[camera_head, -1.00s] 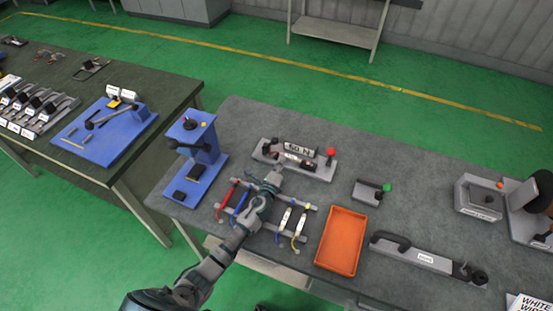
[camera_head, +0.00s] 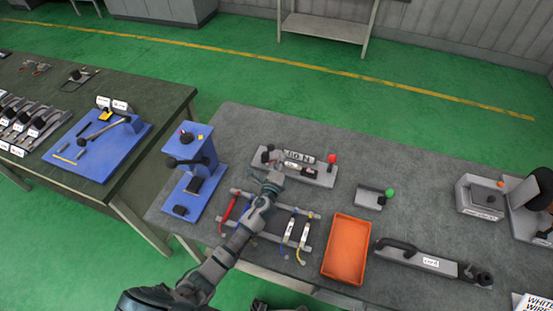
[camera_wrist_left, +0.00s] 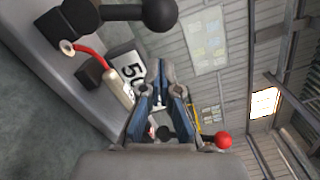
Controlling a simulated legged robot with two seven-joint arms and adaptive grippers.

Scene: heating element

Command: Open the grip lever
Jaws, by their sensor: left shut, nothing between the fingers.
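A grey fixture (camera_head: 318,177) with a "50 N" label stands on the grey table. It has a red ball knob (camera_head: 332,158) at its right end and a dark knob (camera_head: 268,149) at its left. My left gripper (camera_head: 274,177) is shut and empty at the fixture's near left side; contact cannot be told. In the left wrist view the closed fingers (camera_wrist_left: 162,68) are in front of the "50" label (camera_wrist_left: 130,72). A black ball-ended lever (camera_wrist_left: 158,14) is above them and the red ball (camera_wrist_left: 223,140) below right. My right gripper is not in view.
A blue stand (camera_head: 205,150) is to the left. Red, blue and white-labelled cables lie on a rack (camera_head: 310,230) beneath my left arm.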

